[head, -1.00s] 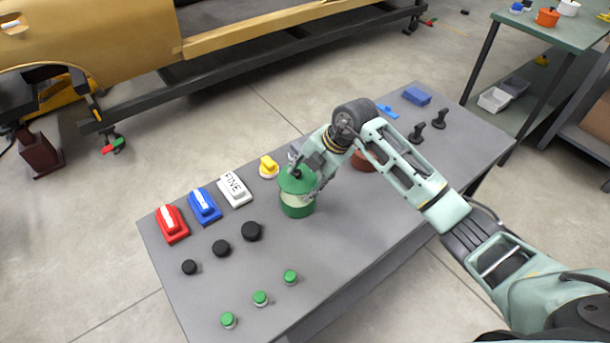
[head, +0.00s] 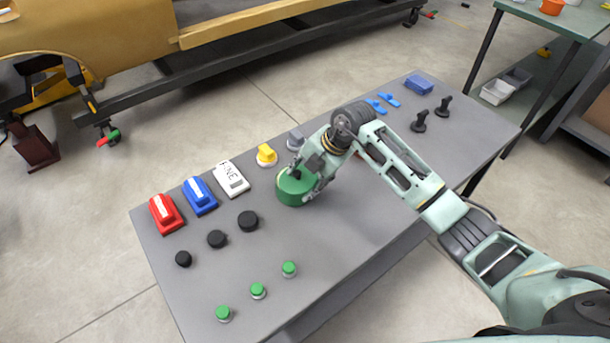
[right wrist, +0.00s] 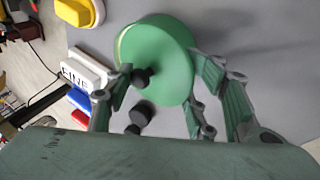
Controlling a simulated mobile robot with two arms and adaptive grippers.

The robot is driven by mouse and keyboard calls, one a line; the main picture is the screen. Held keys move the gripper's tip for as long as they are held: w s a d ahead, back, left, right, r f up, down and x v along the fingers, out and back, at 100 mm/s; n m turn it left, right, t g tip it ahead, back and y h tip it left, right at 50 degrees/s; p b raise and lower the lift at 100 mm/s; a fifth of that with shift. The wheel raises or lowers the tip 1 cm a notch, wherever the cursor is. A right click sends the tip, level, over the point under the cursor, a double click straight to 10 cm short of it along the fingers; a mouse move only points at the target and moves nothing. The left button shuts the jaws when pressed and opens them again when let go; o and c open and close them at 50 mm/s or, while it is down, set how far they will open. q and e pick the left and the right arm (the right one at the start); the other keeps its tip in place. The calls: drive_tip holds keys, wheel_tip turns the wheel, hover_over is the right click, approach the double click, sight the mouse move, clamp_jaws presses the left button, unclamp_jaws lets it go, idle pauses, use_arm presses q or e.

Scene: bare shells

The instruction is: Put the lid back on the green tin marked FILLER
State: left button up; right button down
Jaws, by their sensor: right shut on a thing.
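The green tin (head: 296,203) stands upright on the grey table. The green lid (head: 283,184), with a black knob on top, sits level over the tin's mouth, and no pale band shows between them in the head view. In the right wrist view the round lid (right wrist: 165,45) and knob (right wrist: 141,77) show between the fingers (right wrist: 158,82). The FILLER marking is not visible, and the gripper hides part of the lid. My left gripper is not in view.
Red (head: 166,214), blue (head: 200,196) and white (head: 231,179) blocks and a yellow-topped piece (head: 266,155) lie left of the tin. Black knobs (head: 248,221) and small green-topped pieces (head: 289,269) are nearer. Table (head: 350,235) right of them is clear.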

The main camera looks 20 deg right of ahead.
sight(288, 177)
drive_tip(key=shift+w+a, duration=0.5)
idle(1.0)
drive_tip(key=shift+w+a, duration=0.45)
drive_tip(key=shift+a, duration=0.05)
idle(0.3)
drive_tip(key=shift+w+a+f+b, duration=0.15)
drive_tip(key=shift+w+a+b, duration=0.05)
drive_tip(key=shift+a+b, duration=0.2)
idle(0.6)
drive_tip(key=shift+w+a+f, duration=0.1)
drive_tip(key=shift+f, duration=0.1)
idle(0.6)
